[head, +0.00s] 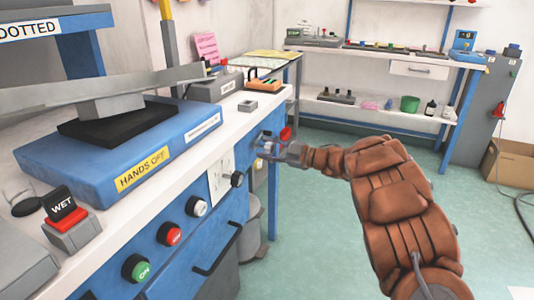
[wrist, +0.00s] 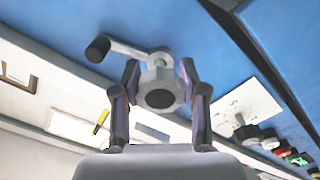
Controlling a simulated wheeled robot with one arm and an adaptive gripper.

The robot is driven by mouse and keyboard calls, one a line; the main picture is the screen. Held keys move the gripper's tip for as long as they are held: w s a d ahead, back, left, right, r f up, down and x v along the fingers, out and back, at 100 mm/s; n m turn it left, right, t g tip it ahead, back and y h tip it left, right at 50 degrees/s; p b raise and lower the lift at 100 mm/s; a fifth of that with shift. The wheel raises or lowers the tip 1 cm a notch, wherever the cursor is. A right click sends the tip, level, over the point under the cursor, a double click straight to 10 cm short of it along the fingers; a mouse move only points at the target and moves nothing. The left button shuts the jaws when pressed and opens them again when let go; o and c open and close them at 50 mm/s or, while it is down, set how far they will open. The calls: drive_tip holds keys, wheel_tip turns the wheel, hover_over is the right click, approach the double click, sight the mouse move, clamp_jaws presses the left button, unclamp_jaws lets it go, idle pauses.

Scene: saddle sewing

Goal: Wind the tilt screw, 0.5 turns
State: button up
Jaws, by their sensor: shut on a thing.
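The tilt screw shows in the wrist view as a grey metal hub (wrist: 160,97) on a blue panel. A crank arm (wrist: 127,48) runs from it to the upper left and ends in a dark knob (wrist: 98,48). My gripper (wrist: 160,78) has one finger on each side of the hub and is shut on it. In the head view my gripper (head: 270,149) is at the right end of the blue bench front. The screw is small and mostly hidden there.
Along the bench front (head: 200,240) are a green button (head: 136,268), a red button (head: 169,234), a white knob (head: 196,206) and a black handle (head: 217,250). A red knob (head: 286,134) is close by my gripper.

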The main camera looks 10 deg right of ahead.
drive_tip(key=n+b, duration=0.4)
drive_tip(key=n, duration=0.1)
drive_tip(key=shift+f+n, duration=0.1)
drive_tip(key=shift+n, duration=0.3)
drive_tip(key=n+b, duration=1.1)
drive_tip(key=shift+n+b, duration=0.3)
drive_tip(key=shift+n, duration=0.1)
drive_tip(key=shift+a+r+n+b, duration=0.1)
drive_tip(key=shift+r+n+b, duration=0.15)
drive_tip(key=shift+n+b, duration=0.7)
drive_tip(key=shift+r+n, duration=0.1)
drive_tip(key=shift+n, duration=1.45)
drive_tip(key=o, duration=1.2)
drive_tip(key=shift+s, duration=0.1)
